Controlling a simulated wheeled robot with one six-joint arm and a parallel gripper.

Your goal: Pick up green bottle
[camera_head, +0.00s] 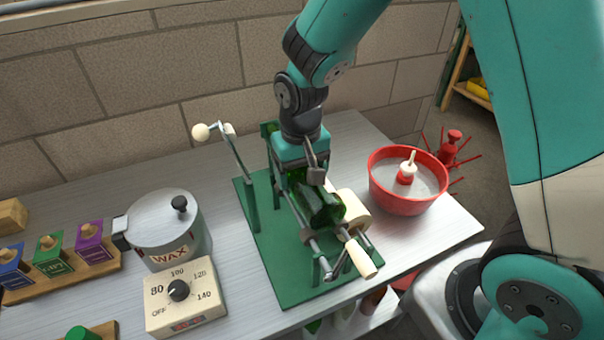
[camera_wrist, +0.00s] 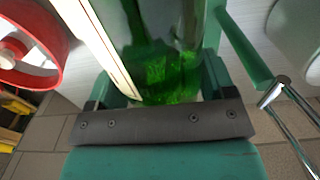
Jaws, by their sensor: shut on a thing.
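The green bottle (camera_head: 318,203) lies tilted in a green-framed stand with metal rods, on a green base plate (camera_head: 262,250) on the metal table. In the wrist view the green glass of the bottle (camera_wrist: 165,60) fills the space in front of my gripper (camera_wrist: 168,97). My gripper (camera_head: 312,178) comes down from above and is shut on the bottle. The jaw tips are partly hidden by the bottle and the stand in the head view. I cannot tell whether the bottle is clear of the stand's rods.
A crank with a cream knob (camera_head: 201,132) rises left of the bottle. A wooden handle (camera_head: 361,258) sticks out in front. A red bowl (camera_head: 404,206) stands right. A wax pot (camera_head: 165,228) and a dial box (camera_head: 184,296) stand left. A brick wall is behind.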

